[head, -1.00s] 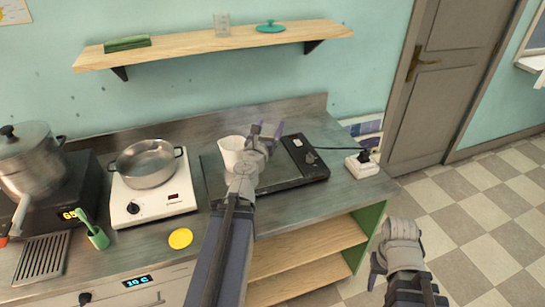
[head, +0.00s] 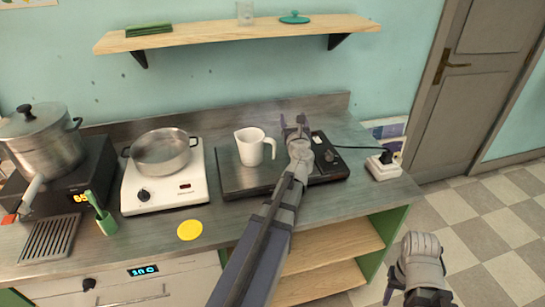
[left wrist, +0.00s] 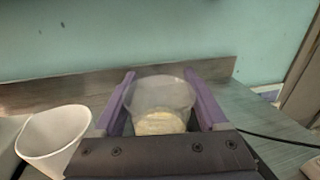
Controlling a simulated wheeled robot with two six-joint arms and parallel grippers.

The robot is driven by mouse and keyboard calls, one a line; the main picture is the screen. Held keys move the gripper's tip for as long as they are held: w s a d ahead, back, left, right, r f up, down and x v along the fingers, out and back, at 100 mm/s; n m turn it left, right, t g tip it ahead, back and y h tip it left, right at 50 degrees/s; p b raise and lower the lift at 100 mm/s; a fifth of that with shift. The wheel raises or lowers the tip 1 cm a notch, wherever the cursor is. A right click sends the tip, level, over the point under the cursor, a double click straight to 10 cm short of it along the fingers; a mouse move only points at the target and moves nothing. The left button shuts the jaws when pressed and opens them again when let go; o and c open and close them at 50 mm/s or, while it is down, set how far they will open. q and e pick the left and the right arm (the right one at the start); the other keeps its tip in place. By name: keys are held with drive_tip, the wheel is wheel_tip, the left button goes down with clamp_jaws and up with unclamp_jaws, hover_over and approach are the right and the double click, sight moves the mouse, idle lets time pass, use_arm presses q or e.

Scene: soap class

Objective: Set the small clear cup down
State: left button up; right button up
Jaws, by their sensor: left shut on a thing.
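My left gripper (head: 295,124) is over the right part of the dark scale-like plate (head: 232,180), to the right of a white pitcher (head: 252,150). In the left wrist view, its purple fingers (left wrist: 163,100) are shut on the small clear cup (left wrist: 160,92). The cup is upright, with something pale yellow low inside; its base is hidden by the gripper body. In the head view I cannot make the cup out clearly. The white pitcher also shows in the left wrist view (left wrist: 50,135), apart from the cup. My right gripper (head: 390,288) is at the lower right, its jaw opening unclear.
A pan (head: 162,153) sits on a white hotplate (head: 188,185), and a pot (head: 45,145) stands at far left. A yellow disc (head: 190,230) lies near the front edge. A power strip (head: 384,167) is right of the plate. A shelf (head: 200,38) holds another clear vessel (head: 245,13).

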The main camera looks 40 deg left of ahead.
use_arm(q)
drive_tip(key=shift+f+b, duration=4.8)
drive_tip(key=shift+f, duration=0.1)
drive_tip(key=shift+f, duration=0.15)
drive_tip(key=o, duration=1.4)
drive_tip(key=shift+o, duration=0.2)
